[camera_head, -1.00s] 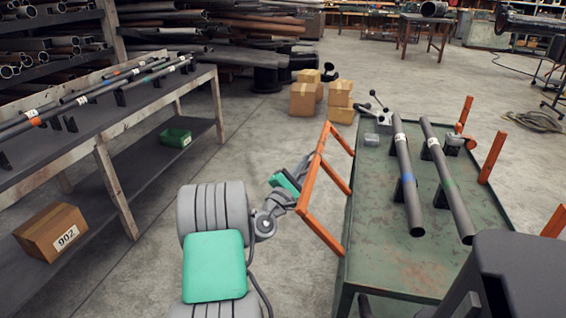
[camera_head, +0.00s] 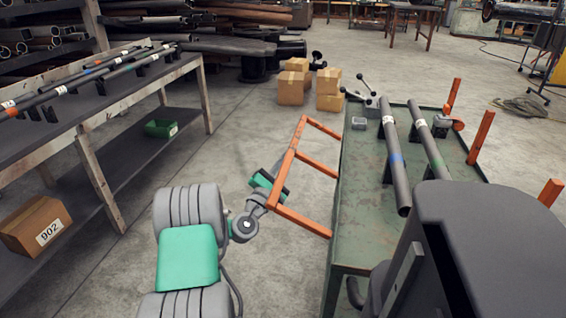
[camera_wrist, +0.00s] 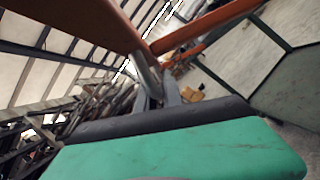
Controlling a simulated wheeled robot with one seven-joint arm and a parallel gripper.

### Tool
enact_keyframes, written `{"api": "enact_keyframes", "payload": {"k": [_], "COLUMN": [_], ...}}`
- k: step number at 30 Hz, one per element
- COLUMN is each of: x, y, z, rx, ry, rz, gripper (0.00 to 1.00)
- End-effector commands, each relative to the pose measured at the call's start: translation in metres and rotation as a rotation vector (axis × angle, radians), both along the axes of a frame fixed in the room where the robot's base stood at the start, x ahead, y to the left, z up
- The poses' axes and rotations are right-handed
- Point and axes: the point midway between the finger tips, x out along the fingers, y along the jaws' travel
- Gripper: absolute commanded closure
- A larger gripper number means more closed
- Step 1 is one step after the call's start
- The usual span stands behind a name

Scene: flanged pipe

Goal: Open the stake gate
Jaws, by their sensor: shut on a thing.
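The stake gate is an orange frame (camera_head: 291,165) with several bars, standing at the left side of the green table (camera_head: 345,225). Its far bar ends lie at or near the table's left edge, and its long rail stands out to the left over the floor. My gripper (camera_head: 275,190) is shut on the gate's rail, near its lower end. In the wrist view, orange bars (camera_wrist: 215,25) cross the top of the picture, and the gripper's fingers (camera_wrist: 160,88) reach up to them. The exact contact is partly hidden.
Two dark pipes (camera_head: 395,160) lie in supports on the table, with orange stakes (camera_head: 481,137) on its right side. A pipe-laden workbench (camera_head: 90,130) stands at left. Cardboard boxes (camera_head: 329,90) stand behind the gate.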

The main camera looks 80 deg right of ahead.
Motion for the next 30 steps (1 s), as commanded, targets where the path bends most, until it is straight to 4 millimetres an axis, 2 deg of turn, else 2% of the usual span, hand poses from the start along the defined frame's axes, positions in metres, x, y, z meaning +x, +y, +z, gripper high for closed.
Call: {"api": "enact_keyframes", "payload": {"k": [3,4,12,23,26,30], "x": [0.003,0.003,0.001,0.001,0.005,0.014], "y": [0.000,0.000,0.000,0.001,0.008,0.029], "z": [0.002,0.002,0.002,0.001,-0.002,-0.012], "rx": [-0.003,-0.003,-0.003,-0.002,0.000,-0.004], "ry": [0.001,0.001,0.000,0.000,0.001,0.000], "rz": [0.005,0.005,0.002,0.001,0.003,0.005], "gripper": [1.00,0.88,0.68,0.68,0.68,0.68]}}
